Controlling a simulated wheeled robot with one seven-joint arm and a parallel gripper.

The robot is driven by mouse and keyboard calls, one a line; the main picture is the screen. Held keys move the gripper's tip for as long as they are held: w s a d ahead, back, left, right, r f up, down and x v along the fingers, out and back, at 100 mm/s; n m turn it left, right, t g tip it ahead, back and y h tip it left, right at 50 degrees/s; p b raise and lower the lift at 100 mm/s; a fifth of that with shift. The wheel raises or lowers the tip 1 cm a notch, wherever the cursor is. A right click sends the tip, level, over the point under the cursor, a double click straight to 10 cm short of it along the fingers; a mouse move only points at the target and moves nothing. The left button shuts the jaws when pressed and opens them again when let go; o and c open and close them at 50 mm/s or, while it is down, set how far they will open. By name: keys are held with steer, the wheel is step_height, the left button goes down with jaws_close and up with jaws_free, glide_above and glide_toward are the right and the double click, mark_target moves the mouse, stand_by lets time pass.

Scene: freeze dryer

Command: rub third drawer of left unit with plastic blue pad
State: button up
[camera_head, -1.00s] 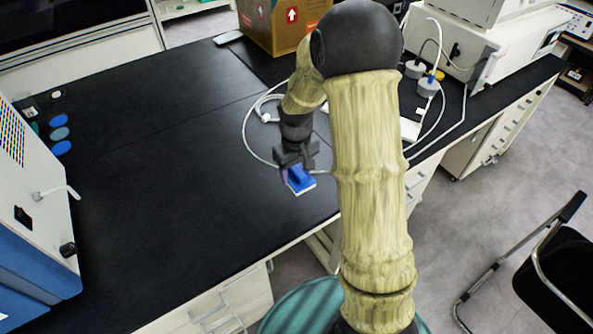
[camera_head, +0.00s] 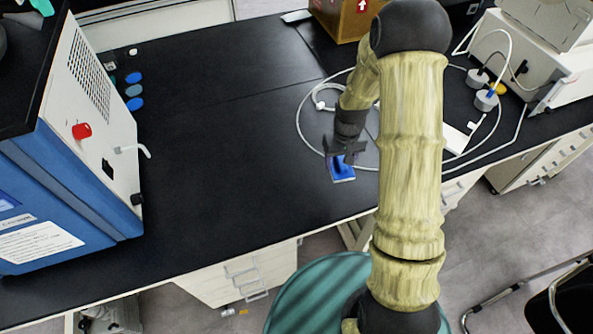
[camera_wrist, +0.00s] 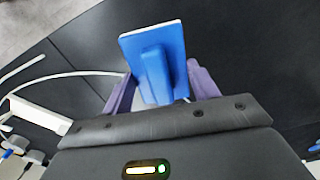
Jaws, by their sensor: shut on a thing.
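The plastic blue pad (camera_head: 342,172) has a blue handle and a pale underside. In the wrist view the pad (camera_wrist: 155,50) sits tilted between the two purple fingers of my gripper (camera_wrist: 160,88), which is shut on its handle. In the head view my gripper (camera_head: 343,152) holds the pad over the black bench, near its front edge; I cannot tell whether it touches the top. A white drawer unit (camera_head: 240,275) with several handles stands under the bench at the lower left, partly cut off by the bench edge. Another drawer unit (camera_head: 540,160) is at the right.
A blue and white machine (camera_head: 85,160) stands on the bench at the left. A cardboard box (camera_head: 345,20), white cables (camera_head: 305,110) and white equipment (camera_head: 535,55) are at the back and right. A teal round seat (camera_head: 315,295) and a black chair (camera_head: 565,300) stand in front. The bench middle is clear.

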steer(key=shift+s+r+m+p, duration=0.25)
steer(key=shift+r+p, duration=0.3)
steer(key=shift+p, duration=1.2)
steer(key=shift+s+r+m+p, duration=0.1)
steer(key=shift+r+m+p, duration=0.35)
steer(key=shift+p, duration=1.25)
steer(key=p, duration=0.2)
steer(key=shift+s+d+p, duration=0.1)
steer(key=shift+s+p, duration=0.1)
steer(key=shift+p, duration=0.15)
steer(key=shift+f, duration=0.1)
